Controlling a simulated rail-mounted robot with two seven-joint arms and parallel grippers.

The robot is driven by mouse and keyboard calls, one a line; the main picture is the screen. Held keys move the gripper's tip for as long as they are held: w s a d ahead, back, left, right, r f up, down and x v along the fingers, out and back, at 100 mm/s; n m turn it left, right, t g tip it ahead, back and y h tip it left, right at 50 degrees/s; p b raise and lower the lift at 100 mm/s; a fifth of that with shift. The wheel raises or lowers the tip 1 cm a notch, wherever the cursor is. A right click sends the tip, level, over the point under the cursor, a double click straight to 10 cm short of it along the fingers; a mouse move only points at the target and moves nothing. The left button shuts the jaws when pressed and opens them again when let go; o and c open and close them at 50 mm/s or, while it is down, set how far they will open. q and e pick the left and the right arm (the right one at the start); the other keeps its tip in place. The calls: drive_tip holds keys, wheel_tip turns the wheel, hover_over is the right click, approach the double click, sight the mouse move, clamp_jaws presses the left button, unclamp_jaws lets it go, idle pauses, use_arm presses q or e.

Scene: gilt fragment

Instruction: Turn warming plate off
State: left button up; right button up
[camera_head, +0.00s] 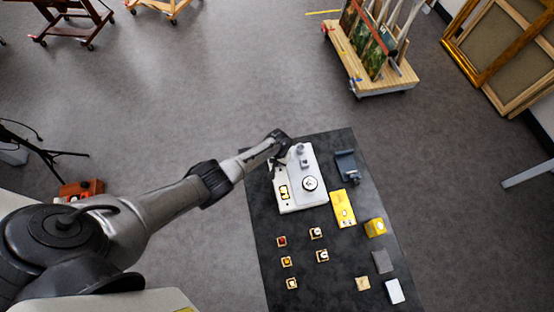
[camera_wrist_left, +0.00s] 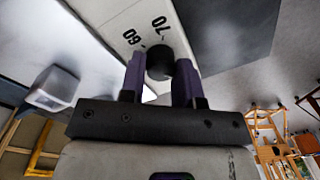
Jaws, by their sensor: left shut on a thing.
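The white warming plate (camera_head: 308,201) lies on the black mat in the head view, with a round dial, a grey block and a small yellow-framed panel on its top. My left gripper (camera_head: 277,156) is at its far left edge. In the left wrist view, the purple fingers of my left gripper (camera_wrist_left: 160,78) are shut on a dark round knob (camera_wrist_left: 160,60). The knob sits on a white face (camera_wrist_left: 125,22) with the marks 60 and 70 beside it. The knob is hidden by my gripper in the head view. My right gripper is not in view.
A dark grey device (camera_head: 346,166) and a yellow card (camera_head: 342,207) lie right of the plate. Several small wooden squares (camera_head: 287,262), a yellow box (camera_head: 376,227) and a white block (camera_head: 395,291) are nearer on the black mat (camera_head: 335,265). A picture cart (camera_head: 375,83) stands beyond.

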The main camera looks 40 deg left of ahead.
use_arm(q)
drive_tip(key=shift+r+n, duration=0.1)
drive_tip(key=shift+n, duration=0.4)
drive_tip(key=o, duration=0.9)
drive_tip(key=shift+r, duration=0.3)
wheel_tip(320, 180, up, 6)
drive_tip(key=p, duration=0.2)
drive_tip(key=shift+d+f+p, duration=0.1)
drive_tip(key=shift+f+p, duration=0.15)
drive_tip(key=shift+p, duration=0.1)
drive_tip(key=shift+w+d+r, duration=0.1)
drive_tip(key=shift+d+r, duration=0.05)
drive_tip(key=shift+r, duration=1.75)
drive_tip(key=shift+w+d+r, duration=0.1)
drive_tip(key=shift+d+r, duration=0.05)
drive_tip(key=shift+r, duration=1.75)
